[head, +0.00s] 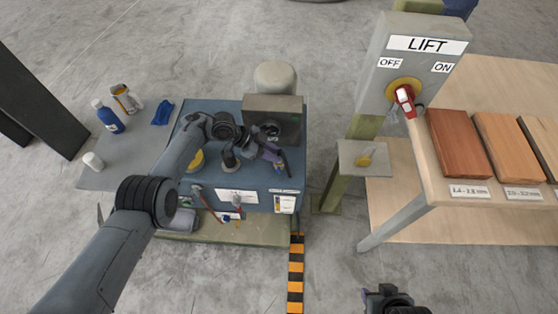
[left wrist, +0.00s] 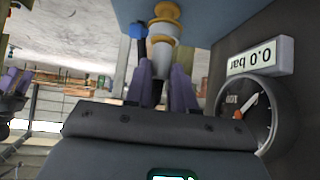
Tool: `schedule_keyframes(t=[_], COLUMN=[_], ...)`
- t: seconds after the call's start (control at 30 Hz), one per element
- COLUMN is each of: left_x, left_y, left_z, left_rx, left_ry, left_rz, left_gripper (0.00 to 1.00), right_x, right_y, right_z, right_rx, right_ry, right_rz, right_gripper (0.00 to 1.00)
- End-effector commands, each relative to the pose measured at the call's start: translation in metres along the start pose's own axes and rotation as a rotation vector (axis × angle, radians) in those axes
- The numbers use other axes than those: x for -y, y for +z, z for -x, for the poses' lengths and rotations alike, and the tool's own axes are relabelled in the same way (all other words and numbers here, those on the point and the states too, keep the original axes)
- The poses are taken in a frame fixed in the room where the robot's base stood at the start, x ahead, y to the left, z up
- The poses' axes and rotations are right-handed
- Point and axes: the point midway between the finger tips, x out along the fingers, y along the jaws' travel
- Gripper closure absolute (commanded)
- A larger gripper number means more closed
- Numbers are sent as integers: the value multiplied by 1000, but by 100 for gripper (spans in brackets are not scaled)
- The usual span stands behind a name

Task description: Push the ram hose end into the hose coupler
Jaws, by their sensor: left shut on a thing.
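My left gripper (head: 268,152) is over the right part of the blue power unit (head: 257,180), in front of its grey box. In the left wrist view its two purple fingers (left wrist: 162,88) are shut on the ram hose end, a pale metal fitting (left wrist: 162,55). Brass-coloured rings show at its far end, close to the unit's blue surface (left wrist: 200,15). The hose coupler cannot be told apart from these rings, so I cannot tell whether the two are joined. My right gripper (head: 386,295) is at the bottom edge of the head view, away from the unit; its jaws are unclear.
A pressure gauge (left wrist: 262,112) reading 0.0 bar stands beside the left gripper. A blue-knobbed part (left wrist: 138,31) is near the fitting. A LIFT switch box (head: 412,62) and a bench with wood boards (head: 459,142) are to the right. A bottle (head: 108,116) stands left.

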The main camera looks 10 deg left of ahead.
Motion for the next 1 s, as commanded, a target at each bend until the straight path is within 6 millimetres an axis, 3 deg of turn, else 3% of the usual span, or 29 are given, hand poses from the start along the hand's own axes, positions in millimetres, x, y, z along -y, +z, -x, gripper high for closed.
schedule_keyframes(t=[0.7, 0.73, 0.9, 1.0], left_x=[0, 0, 0, 0], left_y=[2, 2, 2, 2], left_z=[-2, -2, -2, -1], left_rx=[1, 1, 1, 1], left_ry=[1, 1, 1, 0], left_rz=[1, 1, 1, 1], left_gripper=[100, 71, 46, 46], right_x=[0, 0, 0, 0], right_y=[1, 1, 1, 1], right_z=[-3, -2, -2, -2], right_rx=[0, 0, 0, 0], right_ry=[0, 0, 0, 0], right_rz=[0, 0, 0, 0], right_gripper=[57, 57, 57, 57])
